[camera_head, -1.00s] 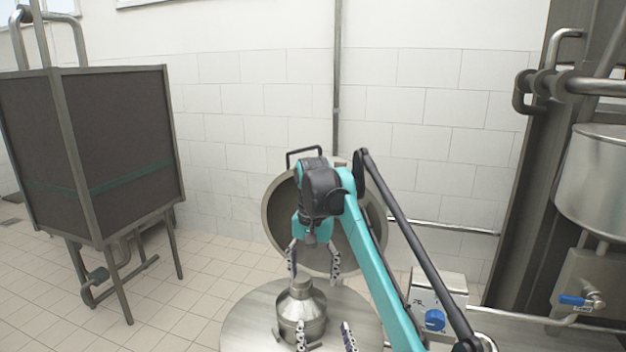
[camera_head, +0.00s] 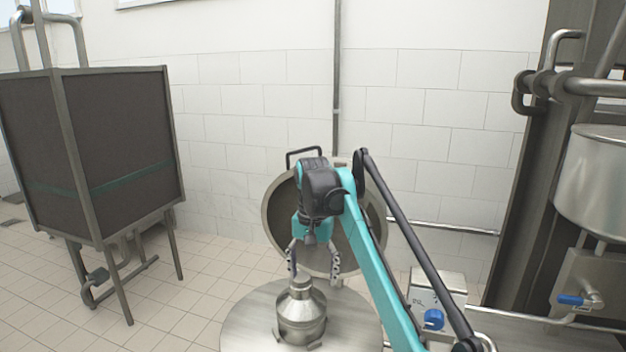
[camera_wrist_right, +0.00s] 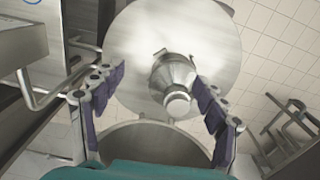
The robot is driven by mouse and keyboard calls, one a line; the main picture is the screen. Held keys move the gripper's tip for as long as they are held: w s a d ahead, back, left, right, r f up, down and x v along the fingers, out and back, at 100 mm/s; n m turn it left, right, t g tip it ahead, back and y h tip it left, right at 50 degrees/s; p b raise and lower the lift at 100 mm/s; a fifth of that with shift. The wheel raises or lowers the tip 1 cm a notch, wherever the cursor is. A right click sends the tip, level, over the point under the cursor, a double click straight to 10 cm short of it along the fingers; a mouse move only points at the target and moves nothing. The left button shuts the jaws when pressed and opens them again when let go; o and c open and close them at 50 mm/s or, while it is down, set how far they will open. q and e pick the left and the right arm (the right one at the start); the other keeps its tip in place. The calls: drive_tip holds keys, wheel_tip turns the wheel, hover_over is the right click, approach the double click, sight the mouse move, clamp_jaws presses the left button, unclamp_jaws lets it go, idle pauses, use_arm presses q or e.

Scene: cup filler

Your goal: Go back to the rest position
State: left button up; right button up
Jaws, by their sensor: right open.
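My right gripper (camera_head: 313,272) hangs open and empty above and just behind a metal can (camera_head: 301,320) with a narrow neck. The can stands upright on a round steel plate (camera_head: 245,325). In the right wrist view, the open fingers (camera_wrist_right: 160,80) lie on either side of the can (camera_wrist_right: 174,72), apart from it, with the plate (camera_wrist_right: 128,38) beyond. My left gripper is not in view.
A round metal part with a handle (camera_head: 268,215) stands upright behind my right arm. A control box with a blue knob (camera_head: 434,320) is at right. A dark panelled cabinet (camera_head: 120,150) stands at left, and a steel tank (camera_head: 595,190) at far right. Tiled floor between is clear.

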drive_tip(key=s+d+n+t, duration=0.1)
drive_tip(key=s+d+t, duration=0.2)
drive_tip(key=s+d, duration=0.6)
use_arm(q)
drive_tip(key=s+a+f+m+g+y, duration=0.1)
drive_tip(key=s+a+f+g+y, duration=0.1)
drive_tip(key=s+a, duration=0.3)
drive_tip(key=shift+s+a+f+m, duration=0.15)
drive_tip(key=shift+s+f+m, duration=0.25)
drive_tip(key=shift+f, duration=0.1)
use_arm(e)
drive_tip(key=s+d+f+n+t, duration=0.1)
drive_tip(key=s+d+f, duration=0.3)
drive_tip(key=s+f, duration=0.5)
drive_tip(key=s+d+f+n+t, duration=0.1)
drive_tip(key=s+d+f+t, duration=0.2)
drive_tip(key=s+f, duration=0.5)
drive_tip(key=shift+s+d+f, duration=0.4)
drive_tip(key=shift+s+d, duration=0.5)
drive_tip(key=shift+s, duration=0.25)
